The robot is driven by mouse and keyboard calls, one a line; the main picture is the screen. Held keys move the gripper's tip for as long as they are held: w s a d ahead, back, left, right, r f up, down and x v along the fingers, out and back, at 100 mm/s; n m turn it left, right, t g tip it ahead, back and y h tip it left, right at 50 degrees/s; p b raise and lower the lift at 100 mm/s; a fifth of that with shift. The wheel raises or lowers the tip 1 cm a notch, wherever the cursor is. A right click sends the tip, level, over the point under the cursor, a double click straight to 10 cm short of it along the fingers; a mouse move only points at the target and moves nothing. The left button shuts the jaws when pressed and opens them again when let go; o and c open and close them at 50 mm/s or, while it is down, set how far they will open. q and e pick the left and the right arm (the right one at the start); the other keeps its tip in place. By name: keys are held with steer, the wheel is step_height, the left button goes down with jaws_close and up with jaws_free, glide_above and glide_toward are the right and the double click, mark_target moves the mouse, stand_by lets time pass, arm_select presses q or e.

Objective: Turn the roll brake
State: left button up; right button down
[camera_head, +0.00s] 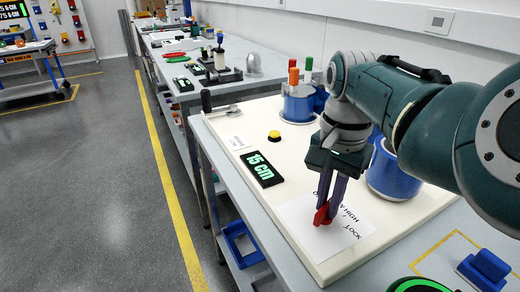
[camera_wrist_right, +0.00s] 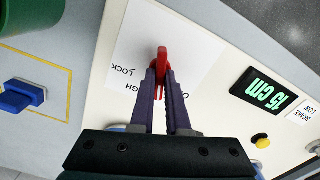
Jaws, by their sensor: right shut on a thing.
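The red brake knob (camera_head: 321,216) sits on a white label card (camera_head: 347,235) at the near end of the cream panel. The word LOCK is legible on the card; other lettering is partly covered. My right gripper (camera_head: 328,203) points down and is shut on the red knob. In the right wrist view the fingers (camera_wrist_right: 162,88) close around the near part of the knob (camera_wrist_right: 162,56), and its red tip sticks out beyond them. The knob's base is hidden by the fingers. My left gripper is not in view.
A display (camera_head: 262,169) reading 15 cm and a yellow button (camera_head: 274,136) lie on the panel. Blue roll-shaped parts (camera_head: 393,174) stand behind my right arm. A blue block (camera_head: 484,268) sits at the lower right. The aisle floor at left is clear.

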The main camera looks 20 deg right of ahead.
steer(key=shift+m, duration=0.4)
steer(key=shift+r+m+p, duration=0.1)
steer(key=shift+m+p, duration=0.4)
steer(key=shift+m, duration=0.4)
steer(key=m+p, duration=0.1)
steer(key=m, duration=0.3)
steer(key=shift+s, duration=0.1)
steer(key=m, duration=0.5)
steer(key=shift+m, duration=2.2)
steer(key=c, duration=0.9)
jaws_free()
